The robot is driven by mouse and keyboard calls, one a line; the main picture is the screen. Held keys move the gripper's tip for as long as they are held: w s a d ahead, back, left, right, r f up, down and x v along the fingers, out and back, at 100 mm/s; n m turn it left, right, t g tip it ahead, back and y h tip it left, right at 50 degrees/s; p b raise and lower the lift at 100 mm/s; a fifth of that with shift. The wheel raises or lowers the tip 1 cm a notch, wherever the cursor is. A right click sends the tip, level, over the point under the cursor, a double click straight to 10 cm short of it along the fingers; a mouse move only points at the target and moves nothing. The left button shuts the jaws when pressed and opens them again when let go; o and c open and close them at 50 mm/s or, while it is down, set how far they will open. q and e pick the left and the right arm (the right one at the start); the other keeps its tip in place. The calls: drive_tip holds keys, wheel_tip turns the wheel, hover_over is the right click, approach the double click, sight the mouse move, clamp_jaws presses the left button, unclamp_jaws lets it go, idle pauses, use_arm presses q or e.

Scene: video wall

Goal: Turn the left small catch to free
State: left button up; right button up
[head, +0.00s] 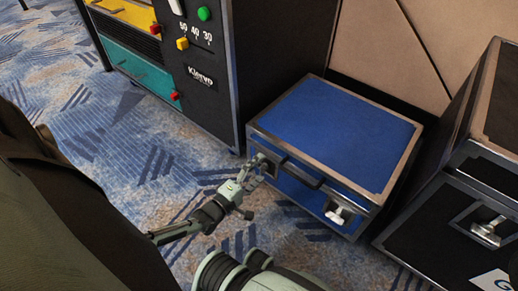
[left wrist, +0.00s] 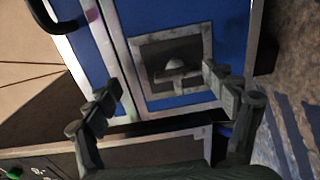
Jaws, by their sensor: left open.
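A blue case (head: 335,125) with metal edges lies on the carpet, its front towards me. The left small catch (left wrist: 177,72) sits in a dark recessed plate with a metal frame, seen in the left wrist view. In the head view my left gripper (head: 257,167) is at the case's left front and largely hides this catch. In the left wrist view its open fingers (left wrist: 165,90) are on either side of the catch, with visible gaps; whether they touch the case I cannot tell. The right small catch (head: 340,211) stands out on the case's right front. My right gripper is not in view.
A dark handle (head: 305,177) is on the case front between the catches. A dark cabinet (head: 215,90) with coloured buttons stands close on the left. Another black case (head: 460,225) is close on the right. A tan wall is behind. Patterned carpet lies free at left.

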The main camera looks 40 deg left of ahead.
sight(267, 145)
use_arm(q)
drive_tip(key=shift+o, duration=0.2)
drive_tip(key=shift+t, duration=0.3)
drive_tip(key=r, duration=0.8)
drive_tip(key=shift+w+a+r, duration=0.2)
drive_tip(key=shift+w+r, duration=0.1)
drive_tip(key=shift+w, duration=0.05)
drive_tip(key=shift+c, duration=0.2)
drive_tip(key=shift+s+d+f, duration=0.1)
drive_tip(key=shift+f, duration=0.1)
drive_tip(key=shift+f, duration=0.1)
drive_tip(key=shift+s, duration=0.1)
